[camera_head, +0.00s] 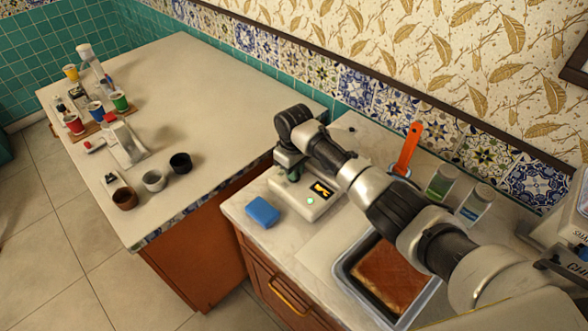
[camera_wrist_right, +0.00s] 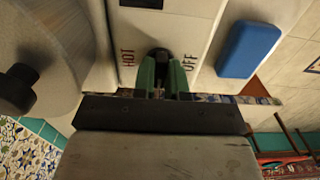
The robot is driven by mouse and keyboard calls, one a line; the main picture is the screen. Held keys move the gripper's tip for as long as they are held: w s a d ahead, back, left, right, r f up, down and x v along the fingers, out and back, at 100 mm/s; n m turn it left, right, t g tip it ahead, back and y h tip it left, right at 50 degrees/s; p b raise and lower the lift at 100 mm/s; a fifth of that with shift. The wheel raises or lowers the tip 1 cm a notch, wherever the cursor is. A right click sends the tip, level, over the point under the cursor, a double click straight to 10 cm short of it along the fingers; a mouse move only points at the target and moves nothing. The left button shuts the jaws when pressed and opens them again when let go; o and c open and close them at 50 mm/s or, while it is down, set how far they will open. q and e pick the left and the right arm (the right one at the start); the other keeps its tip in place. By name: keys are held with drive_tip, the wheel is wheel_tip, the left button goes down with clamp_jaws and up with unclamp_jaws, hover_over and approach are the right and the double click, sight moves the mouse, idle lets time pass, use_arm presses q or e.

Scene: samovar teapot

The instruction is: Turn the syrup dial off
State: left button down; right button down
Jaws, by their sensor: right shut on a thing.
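The dial (camera_wrist_right: 160,53) is a small black knob on the front of a white appliance (camera_head: 290,198), between the printed words HOT on the left and OFF on the right in the right wrist view. My right gripper (camera_head: 293,174) reaches over the counter to the appliance. In the right wrist view its green fingertips (camera_wrist_right: 163,72) are shut on the dial, one on each side. The knob's pointer direction is hidden between the fingers. In the head view the dial is hidden by the gripper. My left gripper is not in view.
A blue block (camera_head: 262,211) lies beside the appliance. A tray with a brown slab (camera_head: 392,275), bottles (camera_head: 441,181) and an orange-handled utensil (camera_head: 408,147) are under or near my right arm. Cups (camera_head: 153,180) stand on the other table (camera_head: 215,110).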

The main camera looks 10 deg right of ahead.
drive_tip(key=shift+r+n+p, duration=0.1)
drive_tip(key=shift+n+p, duration=0.35)
drive_tip(key=shift+n, duration=0.65)
drive_tip(key=n, duration=0.2)
drive_tip(key=shift+n+p, duration=0.3)
drive_tip(key=n, duration=0.5)
drive_tip(key=shift+n, duration=0.3)
drive_tip(key=n, duration=0.3)
drive_tip(key=shift+n, duration=2.2)
drive_tip(key=c, duration=1.2)
unclamp_jaws()
drive_tip(key=shift+o, duration=0.2)
